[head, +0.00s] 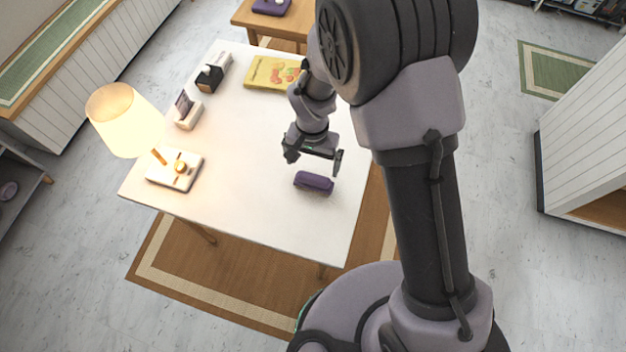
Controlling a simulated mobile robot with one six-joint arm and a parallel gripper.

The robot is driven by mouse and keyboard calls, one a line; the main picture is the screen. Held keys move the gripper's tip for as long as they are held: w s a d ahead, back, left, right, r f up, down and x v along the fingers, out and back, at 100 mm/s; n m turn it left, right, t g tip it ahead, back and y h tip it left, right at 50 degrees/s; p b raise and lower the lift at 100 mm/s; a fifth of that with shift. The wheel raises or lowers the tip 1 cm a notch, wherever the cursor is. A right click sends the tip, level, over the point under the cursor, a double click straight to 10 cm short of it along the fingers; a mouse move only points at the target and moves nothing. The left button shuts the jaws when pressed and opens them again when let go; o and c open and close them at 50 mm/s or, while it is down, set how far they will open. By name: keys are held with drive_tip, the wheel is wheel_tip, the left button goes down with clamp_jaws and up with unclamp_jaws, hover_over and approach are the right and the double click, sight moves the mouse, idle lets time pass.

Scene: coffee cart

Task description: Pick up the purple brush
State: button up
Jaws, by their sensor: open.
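The purple brush (314,183) lies on the white table (240,210) near its front right edge. It is a small, dark purple block shape. My gripper (313,161) is open and empty, just above and behind the brush in the head view. Its two fingers are spread wide and look apart from the brush. The exact height of the fingers over the table cannot be told from this view.
A lit lamp (124,118) and a white tray (185,180) with small items stand at the table's left. A card holder (187,111), a tissue box (211,78) and a yellow book (270,73) sit further back. The table's middle is clear.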

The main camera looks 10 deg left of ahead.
sight(314, 177)
drive_tip(key=shift+s+d+f, duration=0.1)
drive_tip(key=shift+d+f, duration=0.2)
drive_tip(key=f+b, duration=0.1)
drive_tip(key=f, duration=0.1)
drive_tip(key=s+f+b, duration=0.1)
drive_tip(key=f, duration=0.1)
drive_tip(key=shift+s+d+f, duration=0.1)
drive_tip(key=shift+f, duration=0.5)
drive_tip(key=shift+r, duration=0.15)
drive_tip(key=c, duration=1.3)
drive_tip(key=shift+r, duration=0.55)
drive_tip(key=r+p, duration=0.1)
drive_tip(key=d+r, duration=0.1)
drive_tip(key=shift+s+r+p, duration=0.1)
drive_tip(key=shift+r+p, duration=0.25)
drive_tip(key=shift+r, duration=0.05)
drive_tip(key=s+d, duration=0.1)
drive_tip(key=d, duration=0.3)
drive_tip(key=s+d+p, duration=0.1)
drive_tip(key=s+d, duration=0.1)
drive_tip(key=d, duration=0.3)
drive_tip(key=s+d+r+p, duration=0.1)
drive_tip(key=s+d, duration=0.1)
drive_tip(key=d, duration=0.3)
